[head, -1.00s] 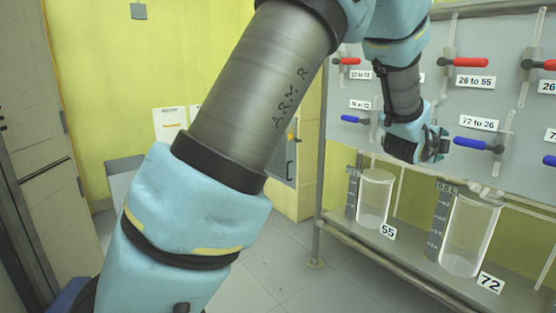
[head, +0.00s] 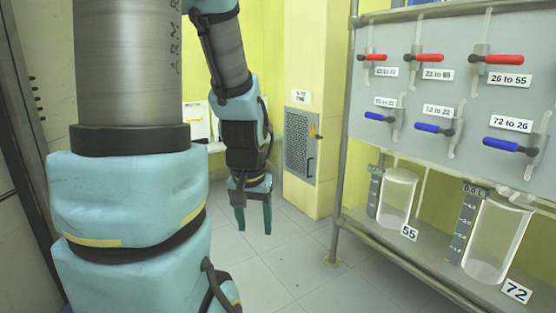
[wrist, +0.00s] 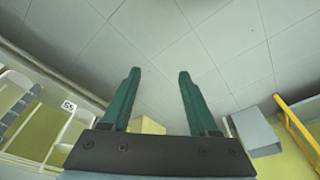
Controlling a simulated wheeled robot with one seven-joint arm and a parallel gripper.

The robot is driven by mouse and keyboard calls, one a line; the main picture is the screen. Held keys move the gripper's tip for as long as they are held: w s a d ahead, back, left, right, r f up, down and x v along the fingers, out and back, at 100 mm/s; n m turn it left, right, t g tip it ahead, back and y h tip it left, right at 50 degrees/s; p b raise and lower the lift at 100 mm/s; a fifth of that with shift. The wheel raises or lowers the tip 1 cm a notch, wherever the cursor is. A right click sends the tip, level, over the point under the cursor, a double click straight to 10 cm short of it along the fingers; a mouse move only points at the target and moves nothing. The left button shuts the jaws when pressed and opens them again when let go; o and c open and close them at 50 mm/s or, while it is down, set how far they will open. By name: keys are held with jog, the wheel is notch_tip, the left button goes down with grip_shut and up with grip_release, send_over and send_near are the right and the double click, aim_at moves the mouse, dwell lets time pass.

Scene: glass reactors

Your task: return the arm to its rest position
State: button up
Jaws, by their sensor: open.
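My gripper (head: 254,218) hangs below my bent arm in the head view, left of the reactor rack, with its fingers pointing down toward the floor. In the wrist view its two green fingers (wrist: 157,90) are spread apart with nothing between them. Only floor tiles (wrist: 160,35) show beyond the fingertips. My gripper is apart from the rack and touches nothing that I can see.
The rack's grey panel (head: 400,150) carries red handles (head: 428,58) and blue handles (head: 434,128). Glass vessels labelled 55 (head: 397,195) and 72 (head: 497,238) stand below it. A yellow cabinet with a grille (head: 298,145) is behind. Floor between my arm and the rack is clear.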

notch_tip(320, 180, up, 20)
jog(key=s+a+n+p, duration=0.1)
jog(key=s+p, duration=0.1)
jog(key=p, duration=1.8)
jog(key=shift+a+r+g+p, duration=0.2)
jog(key=shift+a+g+p, duration=0.05)
jog(key=shift+g+p, duration=0.1)
jog(key=shift+s, duration=0.1)
